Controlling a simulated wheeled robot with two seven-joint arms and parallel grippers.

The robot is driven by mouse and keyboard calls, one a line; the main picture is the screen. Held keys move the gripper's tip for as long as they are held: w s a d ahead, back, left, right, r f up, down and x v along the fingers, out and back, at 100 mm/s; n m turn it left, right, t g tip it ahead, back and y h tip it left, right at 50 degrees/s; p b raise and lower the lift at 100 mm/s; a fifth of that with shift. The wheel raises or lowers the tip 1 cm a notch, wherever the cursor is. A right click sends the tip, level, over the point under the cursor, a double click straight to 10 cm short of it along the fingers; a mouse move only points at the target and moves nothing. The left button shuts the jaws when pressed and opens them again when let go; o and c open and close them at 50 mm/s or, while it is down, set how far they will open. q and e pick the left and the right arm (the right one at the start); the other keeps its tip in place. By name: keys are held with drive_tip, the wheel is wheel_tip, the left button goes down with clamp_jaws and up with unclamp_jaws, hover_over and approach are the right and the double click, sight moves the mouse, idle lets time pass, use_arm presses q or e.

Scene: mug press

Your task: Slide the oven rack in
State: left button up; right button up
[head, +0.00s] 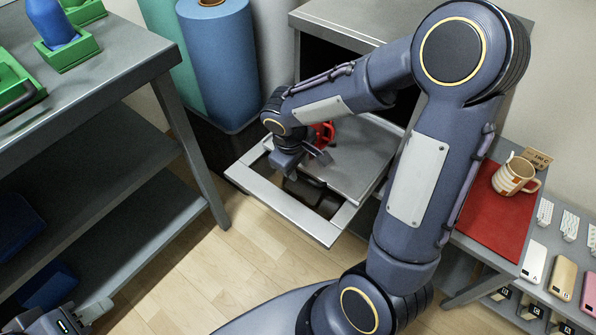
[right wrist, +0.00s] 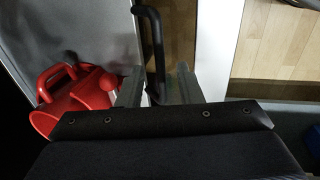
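The oven rack (head: 340,232) is a pale metal frame with a grey plate (head: 360,160), sticking out of the dark oven opening. My right gripper (head: 303,163) is above the frame, pointing down. In the right wrist view its two fingers (right wrist: 158,88) are apart, with a black bar handle (right wrist: 152,45) between them; I cannot tell whether they touch it. A red object with a looped handle (head: 324,132) rests on the plate beside the gripper; it also shows in the right wrist view (right wrist: 80,95). My left gripper (head: 82,318) is at the lower left, partly cut off, its opening unclear.
A grey shelf table (head: 130,50) with green trays stands at the left. Blue and green rolls (head: 218,60) stand behind the rack. At the right, a mug (head: 515,176) sits on a red mat (head: 490,222), near several phones. Wooden floor (head: 210,275) is free in front.

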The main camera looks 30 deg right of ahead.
drive_tip(key=shift+d+f, duration=0.1)
drive_tip(key=shift+f, duration=0.6)
clamp_jaws()
drive_tip(key=shift+w+d, duration=0.1)
drive_tip(key=shift+d, duration=0.05)
drive_tip(key=p, duration=0.6)
hover_over(342, 135)
drive_tip(key=a, duration=0.1)
drive_tip(key=shift+s, duration=0.2)
